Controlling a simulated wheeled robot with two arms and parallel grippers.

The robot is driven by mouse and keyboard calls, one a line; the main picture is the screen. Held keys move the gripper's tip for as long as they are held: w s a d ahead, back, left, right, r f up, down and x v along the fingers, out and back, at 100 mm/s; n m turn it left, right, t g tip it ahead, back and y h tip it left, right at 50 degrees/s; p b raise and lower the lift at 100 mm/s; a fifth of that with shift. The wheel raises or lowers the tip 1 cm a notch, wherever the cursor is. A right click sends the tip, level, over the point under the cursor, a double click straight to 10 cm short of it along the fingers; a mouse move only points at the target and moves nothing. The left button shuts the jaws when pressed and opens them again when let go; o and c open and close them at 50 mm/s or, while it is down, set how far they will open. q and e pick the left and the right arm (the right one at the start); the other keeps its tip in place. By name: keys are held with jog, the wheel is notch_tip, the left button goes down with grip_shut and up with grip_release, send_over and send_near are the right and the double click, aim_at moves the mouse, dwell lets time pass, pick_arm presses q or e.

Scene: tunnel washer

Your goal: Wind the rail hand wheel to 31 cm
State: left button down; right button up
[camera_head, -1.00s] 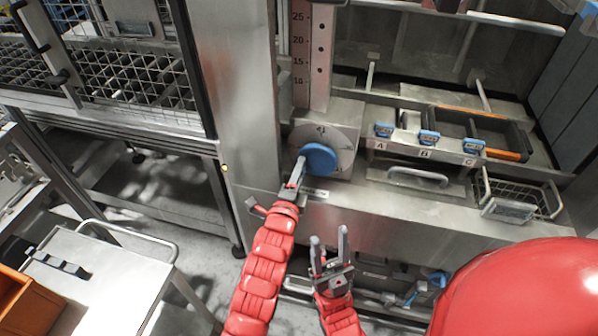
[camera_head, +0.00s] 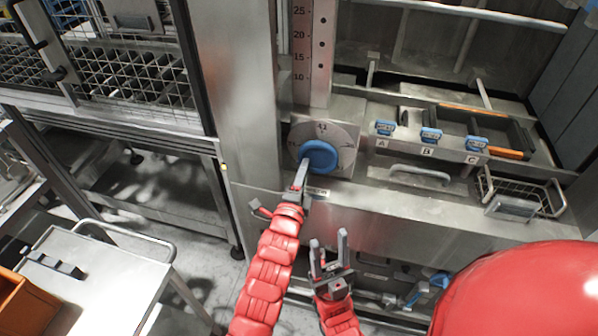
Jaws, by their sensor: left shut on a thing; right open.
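The blue hand wheel (camera_head: 320,155) sits on a round grey dial plate (camera_head: 340,134) on the steel machine front. My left gripper (camera_head: 303,168) reaches up to the lower left edge of the wheel and is shut on its rim. A vertical ruler (camera_head: 302,60) with marks 10, 15, 20 and 25 rises above the dial; its upper part is cut off by the picture's top. No pointer on the scale can be made out. My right gripper (camera_head: 329,245) is open and empty, lower and to the right, apart from the wheel.
To the right are blue-handled levers (camera_head: 430,135) labelled A, B and C, a black and orange tray (camera_head: 478,128) and a wire basket (camera_head: 518,196). A steel cart (camera_head: 100,265) and an orange bin (camera_head: 18,305) stand lower left.

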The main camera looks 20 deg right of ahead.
pick_arm(q)
jog(key=shift+s+d+f, duration=0.25)
jog(key=shift+d+f, duration=0.15)
jog(key=shift+f, duration=0.2)
